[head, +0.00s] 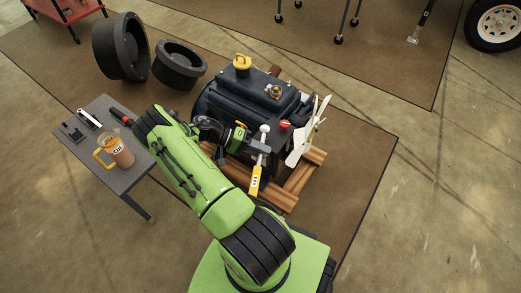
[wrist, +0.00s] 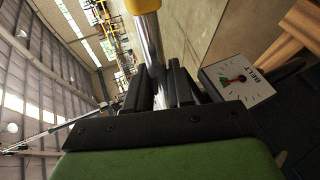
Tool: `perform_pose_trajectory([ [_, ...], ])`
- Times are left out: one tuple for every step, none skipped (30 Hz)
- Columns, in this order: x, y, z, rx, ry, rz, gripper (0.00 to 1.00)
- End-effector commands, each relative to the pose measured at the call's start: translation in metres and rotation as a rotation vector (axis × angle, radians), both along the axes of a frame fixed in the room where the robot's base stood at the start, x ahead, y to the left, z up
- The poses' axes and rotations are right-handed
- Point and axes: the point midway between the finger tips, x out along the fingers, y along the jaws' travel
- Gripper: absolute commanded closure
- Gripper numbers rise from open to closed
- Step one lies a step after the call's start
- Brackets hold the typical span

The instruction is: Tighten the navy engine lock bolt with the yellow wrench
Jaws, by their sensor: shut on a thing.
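The yellow wrench (head: 256,180) hangs at the near side of the navy engine (head: 232,100), yellow handle down and silver part up. My gripper (head: 250,146) is beside the engine and shut on the wrench's silver shaft. In the wrist view the shaft (wrist: 151,45) runs between the dark fingers of my gripper (wrist: 160,88), with yellow at the top edge. A pale round end (head: 265,129) shows above the wrench by the engine's side. I cannot make out the lock bolt, nor whether the wrench touches it.
A white fan (head: 308,130) and a red cap (head: 285,125) are right of my gripper. A BELT gauge (wrist: 238,79) is close to the fingers. The engine rests on a wooden pallet (head: 300,178). A grey table (head: 83,147) with an oil jug (head: 117,152) stands left.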

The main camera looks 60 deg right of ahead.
Motion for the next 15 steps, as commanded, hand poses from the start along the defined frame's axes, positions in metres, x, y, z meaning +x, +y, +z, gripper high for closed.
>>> perform_pose_trajectory([
  [0.0, 0.0, 0.007, -0.004, 0.0, -0.002, 1.0],
  [0.0, 0.0, 0.009, -0.004, 0.001, -0.002, 1.0],
  [0.0, 0.0, 0.012, -0.005, 0.001, -0.002, 1.0],
  [0.0, 0.0, 0.014, -0.005, 0.001, -0.002, 1.0],
  [0.0, -0.001, 0.016, -0.005, 0.001, -0.002, 1.0],
  [-0.001, 0.0, 0.019, -0.006, 0.001, -0.002, 1.0],
  [-0.001, -0.001, 0.021, -0.006, 0.001, -0.002, 1.0],
  [-0.001, -0.001, 0.023, -0.006, 0.001, -0.002, 1.0],
  [-0.001, -0.001, 0.026, -0.006, 0.001, -0.002, 1.0],
  [-0.001, -0.001, 0.028, -0.007, 0.001, -0.003, 1.0],
  [-0.001, -0.001, 0.03, -0.007, 0.001, -0.003, 1.0],
  [-0.001, -0.001, 0.033, -0.007, 0.001, -0.003, 1.0],
  [-0.001, -0.001, 0.035, -0.007, 0.001, -0.003, 1.0],
  [-0.001, -0.001, 0.037, -0.008, 0.001, -0.003, 1.0],
  [-0.001, -0.001, 0.04, -0.008, 0.001, -0.003, 1.0],
])
